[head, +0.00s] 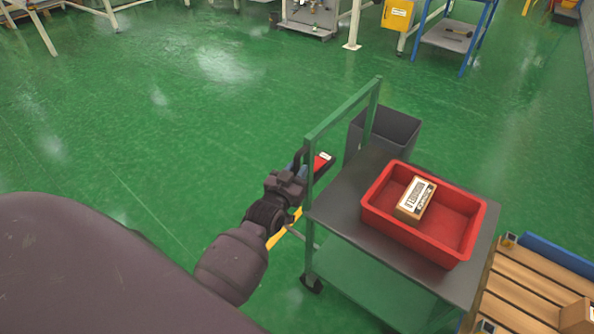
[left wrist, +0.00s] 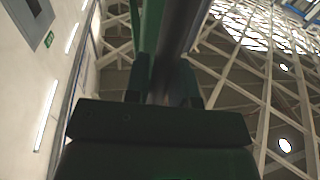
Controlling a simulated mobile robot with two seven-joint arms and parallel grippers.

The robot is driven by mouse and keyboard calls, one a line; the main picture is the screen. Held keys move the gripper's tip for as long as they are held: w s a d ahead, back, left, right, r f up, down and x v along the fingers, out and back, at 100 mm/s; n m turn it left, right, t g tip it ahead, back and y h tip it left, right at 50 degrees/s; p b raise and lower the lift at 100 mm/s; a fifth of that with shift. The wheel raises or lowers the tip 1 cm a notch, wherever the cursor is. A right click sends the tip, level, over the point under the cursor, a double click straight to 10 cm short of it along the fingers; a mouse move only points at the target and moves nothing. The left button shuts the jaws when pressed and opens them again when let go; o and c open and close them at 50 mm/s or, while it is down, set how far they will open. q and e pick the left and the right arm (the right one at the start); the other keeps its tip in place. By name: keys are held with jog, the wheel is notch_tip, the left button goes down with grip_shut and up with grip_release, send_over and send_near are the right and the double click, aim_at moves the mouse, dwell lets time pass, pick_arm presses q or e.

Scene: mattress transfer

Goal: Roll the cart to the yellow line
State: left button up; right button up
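The cart has a grey top (head: 335,212), a lower green shelf (head: 375,285) and an upright green handle frame (head: 345,112) at its left end. My left gripper (head: 303,168) is at the near upright of this frame. In the left wrist view the fingers (left wrist: 163,85) stand apart, with the green upright (left wrist: 147,45) running up between them. Whether they press on it I cannot tell. A short stretch of yellow line (head: 285,236) shows on the floor beside my left arm, partly hidden by the arm and cart. My right gripper is out of view.
A red bin (head: 455,250) holding a small box (head: 415,199) sits on the cart. A dark grey bin (head: 400,130) stands behind it. A wooden pallet (head: 520,300) is close at the right. Green floor (head: 130,130) is open to the left; benches and a blue-framed rack (head: 450,38) stand far off.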

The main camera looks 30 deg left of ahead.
pick_arm(q)
grip_shut()
jog(key=w+a+b, duration=0.2)
jog(key=a+b, duration=0.1)
jog(key=a, duration=2.4)
jog(key=shift+a+r+b, duration=0.15)
jog(key=shift+b, duration=0.2)
jog(key=shift+a, duration=0.1)
jog(key=shift+o, duration=2.1)
grip_release()
jog(key=shift+a, duration=0.1)
